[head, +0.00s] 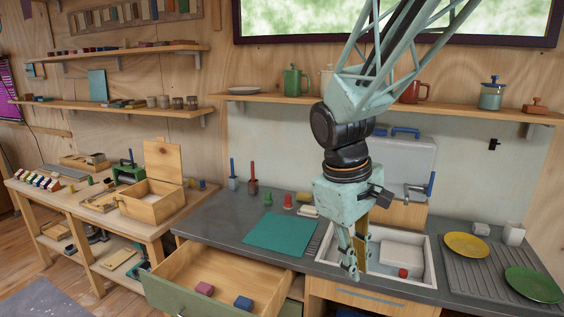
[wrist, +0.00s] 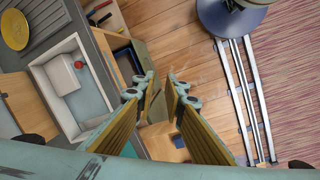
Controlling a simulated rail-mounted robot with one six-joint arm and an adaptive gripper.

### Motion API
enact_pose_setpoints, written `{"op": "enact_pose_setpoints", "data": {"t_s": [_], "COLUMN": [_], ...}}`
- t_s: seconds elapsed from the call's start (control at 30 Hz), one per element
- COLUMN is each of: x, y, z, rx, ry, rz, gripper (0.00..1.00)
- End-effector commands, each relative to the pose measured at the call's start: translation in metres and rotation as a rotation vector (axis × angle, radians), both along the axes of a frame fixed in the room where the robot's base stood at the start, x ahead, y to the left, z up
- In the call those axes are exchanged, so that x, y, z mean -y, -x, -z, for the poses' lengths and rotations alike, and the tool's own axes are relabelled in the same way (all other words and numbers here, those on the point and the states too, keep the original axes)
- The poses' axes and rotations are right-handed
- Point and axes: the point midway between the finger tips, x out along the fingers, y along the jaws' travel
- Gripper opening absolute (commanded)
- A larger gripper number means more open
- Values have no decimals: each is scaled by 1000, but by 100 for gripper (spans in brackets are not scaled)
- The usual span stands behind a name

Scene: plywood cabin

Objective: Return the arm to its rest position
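My arm reaches down from the top of the head view over the counter. My gripper (head: 352,270) points downward in front of the sink (head: 429,262), above the counter's front edge. In the wrist view my gripper's two padded fingers (wrist: 160,88) stand apart with a clear gap between the tips. Nothing is held between them. The floor and the open drawer show beyond the fingers.
A teal mat (head: 277,235) lies on the counter. A yellow plate (head: 466,245) and green plate (head: 533,284) lie right of the sink. A shelf (head: 270,97) runs behind my arm.

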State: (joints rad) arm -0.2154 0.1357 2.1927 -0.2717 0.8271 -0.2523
Motion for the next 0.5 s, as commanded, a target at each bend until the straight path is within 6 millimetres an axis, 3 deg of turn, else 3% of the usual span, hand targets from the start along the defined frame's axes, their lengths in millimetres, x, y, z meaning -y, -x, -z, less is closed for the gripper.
{"op": "enact_pose_setpoints", "data": {"t_s": [0.5], "x": [31], "y": [38], "z": [-48], "rx": [175], "ry": [-146], "rz": [325], "gripper": [11]}}
